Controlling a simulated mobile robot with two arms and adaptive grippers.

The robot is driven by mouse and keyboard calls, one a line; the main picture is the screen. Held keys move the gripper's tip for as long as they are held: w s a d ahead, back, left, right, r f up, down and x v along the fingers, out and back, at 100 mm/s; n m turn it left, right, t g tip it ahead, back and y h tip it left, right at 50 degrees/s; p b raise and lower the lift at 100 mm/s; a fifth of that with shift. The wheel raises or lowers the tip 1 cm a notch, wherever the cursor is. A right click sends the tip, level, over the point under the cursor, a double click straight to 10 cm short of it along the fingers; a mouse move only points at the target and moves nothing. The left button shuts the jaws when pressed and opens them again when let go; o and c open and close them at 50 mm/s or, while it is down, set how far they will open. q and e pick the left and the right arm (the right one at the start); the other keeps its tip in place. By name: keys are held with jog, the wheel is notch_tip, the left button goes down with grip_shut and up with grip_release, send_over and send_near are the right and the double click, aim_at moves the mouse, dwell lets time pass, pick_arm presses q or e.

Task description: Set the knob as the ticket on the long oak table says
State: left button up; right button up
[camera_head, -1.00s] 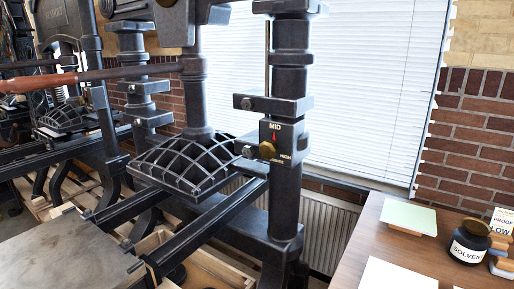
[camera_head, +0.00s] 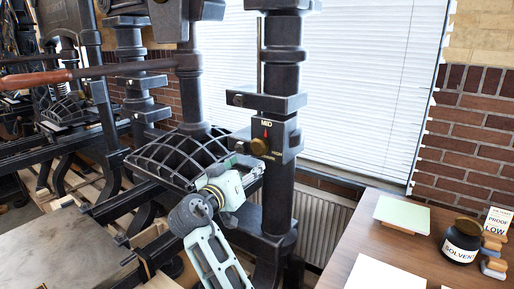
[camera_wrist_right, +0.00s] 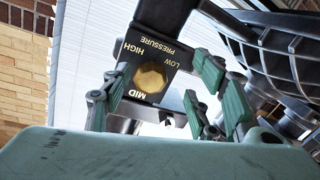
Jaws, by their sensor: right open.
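The brass knob (camera_head: 259,146) sits on a black plate on the press's right column. In the head view MID shows above it with a red mark pointing up at it. In the right wrist view the faceted knob (camera_wrist_right: 150,77) is ringed by LOW, MID, HIGH and PRESSURE. My right gripper (camera_head: 250,164) is open just below and in front of the knob; its green fingers show on both sides of it in the wrist view, apparently not closed on it. The ticket (camera_head: 497,222) stands on the oak table (camera_head: 336,243) and reads PROOF, LOW. My left gripper is out of view.
A black solvent jar (camera_head: 462,241), wooden-handled stamps (camera_head: 493,255), a pale green pad (camera_head: 402,213) and white paper (camera_head: 385,272) are on the table. The press's domed ribbed platen (camera_head: 178,155) lies close left of my right gripper.

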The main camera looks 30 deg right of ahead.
aim_at(258, 149)
jog(key=shift+m+h, duration=0.4)
jog(key=w+d+r+p, duration=0.1)
jog(key=d, duration=0.1)
jog(key=w+d+r, duration=0.1)
jog(key=w+d+r+p, duration=0.1)
jog(key=d+r, duration=0.1)
jog(key=shift+d+p, duration=0.3)
jog(key=shift+d, duration=0.05)
jog(key=shift+w+d+f, duration=0.2)
jog(key=shift+w+d, duration=0.15)
jog(key=shift+d, duration=0.2)
jog(key=shift+c, duration=0.6)
jog(key=c, duration=0.9)
